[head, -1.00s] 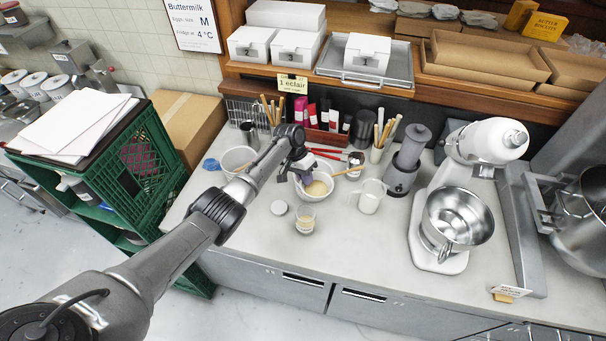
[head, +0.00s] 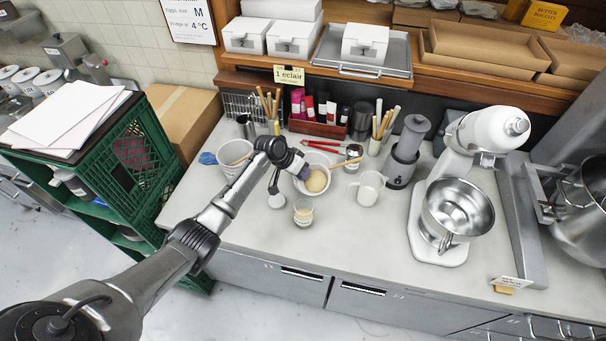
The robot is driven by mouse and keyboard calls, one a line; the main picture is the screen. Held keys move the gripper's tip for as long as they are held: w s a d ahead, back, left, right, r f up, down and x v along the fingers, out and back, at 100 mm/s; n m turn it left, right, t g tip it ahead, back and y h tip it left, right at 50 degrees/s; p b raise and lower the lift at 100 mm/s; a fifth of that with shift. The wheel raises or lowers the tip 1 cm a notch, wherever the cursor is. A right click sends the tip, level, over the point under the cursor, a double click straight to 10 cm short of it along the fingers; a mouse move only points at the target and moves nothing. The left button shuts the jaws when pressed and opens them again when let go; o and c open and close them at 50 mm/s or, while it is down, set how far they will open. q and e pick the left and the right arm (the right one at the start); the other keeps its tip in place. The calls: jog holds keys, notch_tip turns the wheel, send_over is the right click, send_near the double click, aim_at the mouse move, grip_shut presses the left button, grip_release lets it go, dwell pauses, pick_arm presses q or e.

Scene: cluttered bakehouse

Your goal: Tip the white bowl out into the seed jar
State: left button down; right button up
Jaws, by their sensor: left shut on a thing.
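The white bowl (head: 325,192) stands out near the middle of the counter with pale yellow-beige contents in it. My left gripper (head: 304,173) is shut on the bowl's left rim; the fingers hide part of that rim. I cannot tell for sure whether the bowl is lifted clear of the counter. A small glass jar (head: 304,215), which looks like the seed jar, stands just in front of the bowl, with beige matter inside and a pale label. A white round lid (head: 276,202) lies left of the jar. My right gripper is out of view.
A white mug (head: 369,189) stands close right of the bowl. A white tub (head: 235,157) is behind the left arm, and a small jar (head: 354,154) is behind the bowl. A blender (head: 406,155) and stand mixer (head: 456,210) are to the right. The front counter is clear.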

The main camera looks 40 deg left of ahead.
pick_arm(q)
jog(key=t+b, duration=0.3)
jog(key=b, duration=0.1)
jog(key=shift+s+r+m, duration=0.25)
jog(key=shift+s+m, duration=0.1)
jog(key=shift+m, duration=0.05)
jog(key=shift+s+r+m+t+b, duration=0.1)
jog(key=shift+s+m+t+b, duration=0.25)
jog(key=shift+t+b, duration=0.9)
jog(key=shift+s+t+b, duration=0.15)
jog(key=shift+t+b, duration=0.3)
jog(key=shift+b, duration=0.4)
jog(key=s+t+b, duration=0.1)
jog(key=t+b, duration=0.1)
jog(key=b, duration=0.3)
jog(key=m+t+h+b, duration=0.1)
jog(key=b, duration=0.4)
jog(key=s+m+t+b, duration=0.1)
jog(key=t+b, duration=0.1)
jog(key=b, duration=0.4)
jog(key=shift+s+d+f+t, duration=0.1)
jog(key=shift+s+f+t, duration=0.15)
jog(key=shift+s+t, duration=0.05)
